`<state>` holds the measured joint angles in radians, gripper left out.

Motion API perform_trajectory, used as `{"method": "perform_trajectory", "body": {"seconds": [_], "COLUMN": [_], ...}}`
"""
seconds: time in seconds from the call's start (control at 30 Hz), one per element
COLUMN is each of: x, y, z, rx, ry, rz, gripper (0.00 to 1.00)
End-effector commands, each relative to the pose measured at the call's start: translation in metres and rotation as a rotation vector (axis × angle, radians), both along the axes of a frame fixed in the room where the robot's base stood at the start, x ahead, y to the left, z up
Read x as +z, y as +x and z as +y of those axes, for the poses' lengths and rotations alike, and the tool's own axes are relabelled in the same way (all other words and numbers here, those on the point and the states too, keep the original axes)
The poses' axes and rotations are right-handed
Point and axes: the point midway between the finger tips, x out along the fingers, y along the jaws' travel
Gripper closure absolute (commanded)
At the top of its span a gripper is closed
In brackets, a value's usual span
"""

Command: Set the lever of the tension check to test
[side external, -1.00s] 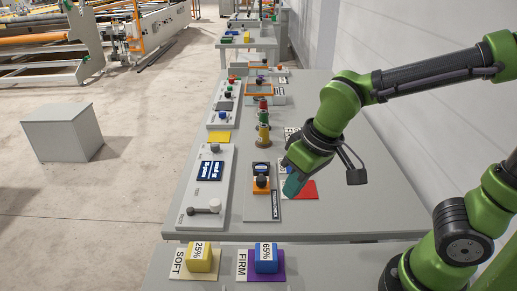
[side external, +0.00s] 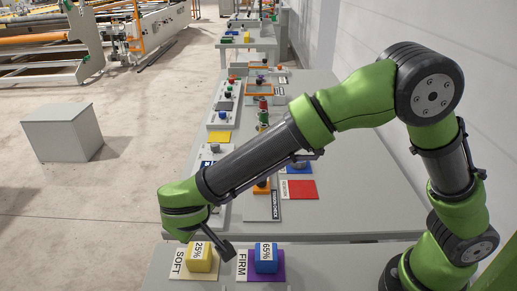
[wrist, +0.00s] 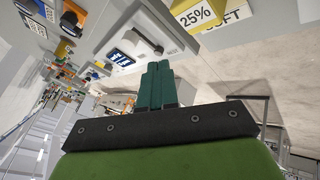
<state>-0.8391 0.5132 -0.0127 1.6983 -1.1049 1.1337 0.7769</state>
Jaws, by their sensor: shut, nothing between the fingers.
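The white panel (side external: 227,152) with a grey knob (side external: 215,147) at its far end is mostly hidden behind my arm in the side view. Its lever is hidden there. In the wrist view, the panel (wrist: 180,38) shows a blue display (wrist: 122,59) and a small dark round part (wrist: 158,49) near its end, just above my fingertips in the picture.
A yellow 25% block (side external: 199,257) and a blue 65% block (side external: 265,257) stand on the near table, close to my wrist. The table's right side is clear.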

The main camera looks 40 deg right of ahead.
Motion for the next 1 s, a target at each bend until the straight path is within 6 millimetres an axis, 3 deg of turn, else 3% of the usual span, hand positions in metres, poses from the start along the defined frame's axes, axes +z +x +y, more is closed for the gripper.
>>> {"method": "perform_trajectory", "body": {"seconds": [0.37,0.87,1.0], "x": [-0.006,-0.084,-0.08], "y": [0.003,0.053,0.059], "z": [-0.003,-0.035,-0.056], "rx": [0.0,-0.002,-0.002], "ry": [-0.001,-0.002,0.0], "rz": [0.003,0.005,0.003], "gripper": [1.0,1.0,1.0]}}
